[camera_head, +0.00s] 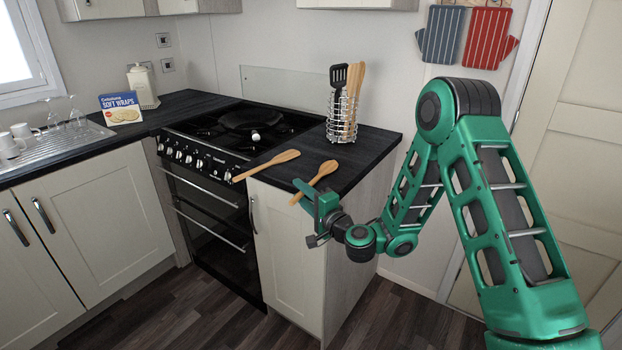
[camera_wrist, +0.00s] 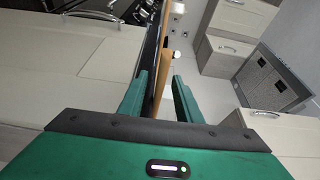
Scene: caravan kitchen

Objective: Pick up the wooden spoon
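Two wooden spoons lie by the front edge of the dark worktop in the head view. The left wooden spoon (camera_head: 265,165) has its handle sticking out over the edge beside the cooker. The right wooden spoon (camera_head: 321,176) has its bowl on the worktop and its handle pointing out over the edge at my gripper (camera_head: 309,193). In the wrist view, a wooden handle (camera_wrist: 163,72) runs between the two green fingers of my gripper (camera_wrist: 161,80). The fingers stand apart, with a gap visible on each side of the handle.
A wire holder (camera_head: 341,119) with a black slotted turner and wooden utensils stands at the back of the worktop (camera_head: 372,148). The cooker (camera_head: 205,148), with a black pan on its hob, is to the left. A cream cupboard (camera_head: 285,240) lies below the worktop edge.

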